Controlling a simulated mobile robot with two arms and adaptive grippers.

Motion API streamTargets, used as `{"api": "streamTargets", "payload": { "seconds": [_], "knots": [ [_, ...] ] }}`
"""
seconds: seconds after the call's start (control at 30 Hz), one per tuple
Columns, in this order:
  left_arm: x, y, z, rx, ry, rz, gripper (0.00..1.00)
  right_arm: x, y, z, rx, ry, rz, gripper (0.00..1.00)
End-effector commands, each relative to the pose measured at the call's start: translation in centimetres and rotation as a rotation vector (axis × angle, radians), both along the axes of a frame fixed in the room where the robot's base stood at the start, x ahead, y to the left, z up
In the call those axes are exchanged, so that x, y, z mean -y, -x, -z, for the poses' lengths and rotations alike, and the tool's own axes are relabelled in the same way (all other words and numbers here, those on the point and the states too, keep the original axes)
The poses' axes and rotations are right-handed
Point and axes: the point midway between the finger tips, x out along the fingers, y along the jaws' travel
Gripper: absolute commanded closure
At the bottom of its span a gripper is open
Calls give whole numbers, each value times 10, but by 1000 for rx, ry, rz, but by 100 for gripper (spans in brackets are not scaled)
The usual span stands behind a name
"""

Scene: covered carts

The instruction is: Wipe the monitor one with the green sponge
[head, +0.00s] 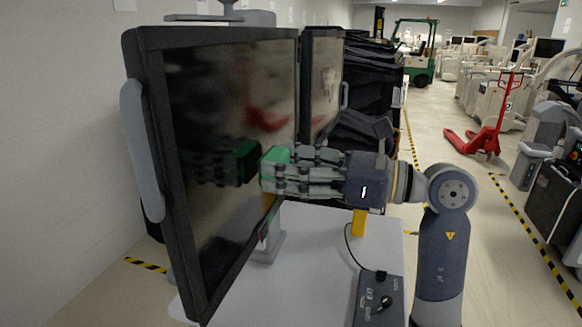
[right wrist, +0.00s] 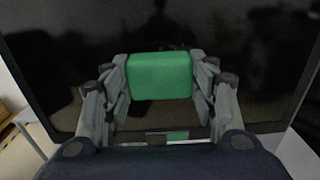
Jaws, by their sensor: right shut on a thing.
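The near monitor (head: 225,110) stands large at the left of the head view, with a dark, glossy screen and reddish smears or reflections on it. Its screen also fills the back of the right wrist view (right wrist: 60,60). My right gripper (head: 272,172) is shut on the green sponge (head: 275,155), with a finger on each side of it. The sponge (right wrist: 160,75) is in front of the screen, close to it or touching; I cannot tell which. Its reflection shows in the screen. My left gripper is not in view.
A second monitor (head: 322,85) stands behind the first. The white cart top (head: 315,265) lies below, with a grey control box (head: 378,300) and its cable. A red pallet jack (head: 485,130) and a green forklift (head: 415,50) stand farther off.

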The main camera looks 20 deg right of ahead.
Motion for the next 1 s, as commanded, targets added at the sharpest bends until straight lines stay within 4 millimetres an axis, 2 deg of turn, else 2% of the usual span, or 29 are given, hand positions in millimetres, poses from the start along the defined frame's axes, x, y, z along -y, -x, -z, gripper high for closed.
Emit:
{"api": "streamTargets", "payload": {
  "seconds": [0.5,1.0],
  "knots": [
    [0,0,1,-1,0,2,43,-7,-5,0,0,0,0,71],
    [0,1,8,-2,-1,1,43,15,-36,0,0,0,1,71]
  ]
}}
